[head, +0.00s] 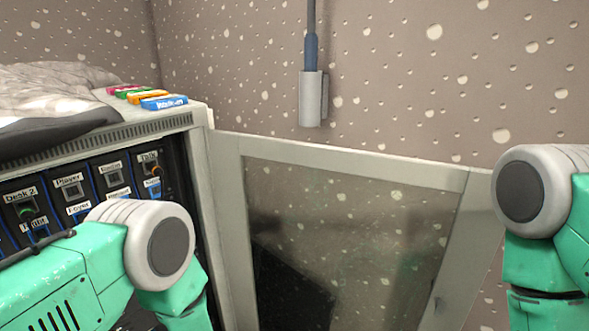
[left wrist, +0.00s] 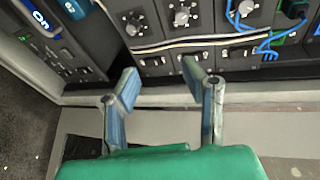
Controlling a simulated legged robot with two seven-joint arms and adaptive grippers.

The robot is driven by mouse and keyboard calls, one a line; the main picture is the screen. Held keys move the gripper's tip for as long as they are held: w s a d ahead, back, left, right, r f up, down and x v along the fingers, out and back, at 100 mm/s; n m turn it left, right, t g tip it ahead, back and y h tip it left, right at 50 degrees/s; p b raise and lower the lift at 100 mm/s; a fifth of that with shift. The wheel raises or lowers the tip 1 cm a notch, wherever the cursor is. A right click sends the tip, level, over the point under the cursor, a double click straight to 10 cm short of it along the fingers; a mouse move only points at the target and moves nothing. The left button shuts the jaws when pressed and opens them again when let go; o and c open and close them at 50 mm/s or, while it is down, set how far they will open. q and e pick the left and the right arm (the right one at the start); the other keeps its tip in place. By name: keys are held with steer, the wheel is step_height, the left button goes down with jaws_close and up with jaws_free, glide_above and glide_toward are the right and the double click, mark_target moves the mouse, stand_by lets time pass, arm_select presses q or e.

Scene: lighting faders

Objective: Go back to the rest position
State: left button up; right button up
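My left gripper (left wrist: 160,77) shows in the left wrist view with its two fingers apart and nothing between them. It is in front of the rack's panels (left wrist: 185,18), which carry knobs, switches and blue cables. I cannot tell the gap between the fingertips and the panels; no contact shows. In the head view my left arm comes in at the lower left, and its gripper is out of frame. My right arm stands at the right edge, and its gripper is not in any view.
The rack cabinet (head: 200,152) stands at left with labelled panels. Its glass-paned door (head: 350,157) stands open across the middle, between my arms. Coloured tags (head: 164,102) and crumpled cloth (head: 50,85) lie on top. A grey box (head: 311,98) hangs on a cable by the speckled wall.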

arm_select(q)
steer(key=s+r+n+g+h+p, duration=0.3)
steer(key=s+n+g+h+p, duration=0.1)
steer(key=s, duration=1.1)
steer(key=s+r+n+g+h+p, duration=0.3)
steer(key=s+n+g+h+p, duration=0.1)
steer(key=s, duration=1.1)
steer(key=n+g+h, duration=0.1)
steer(key=n+g, duration=0.1)
steer(key=g, duration=0.1)
steer(key=shift+s, duration=0.4)
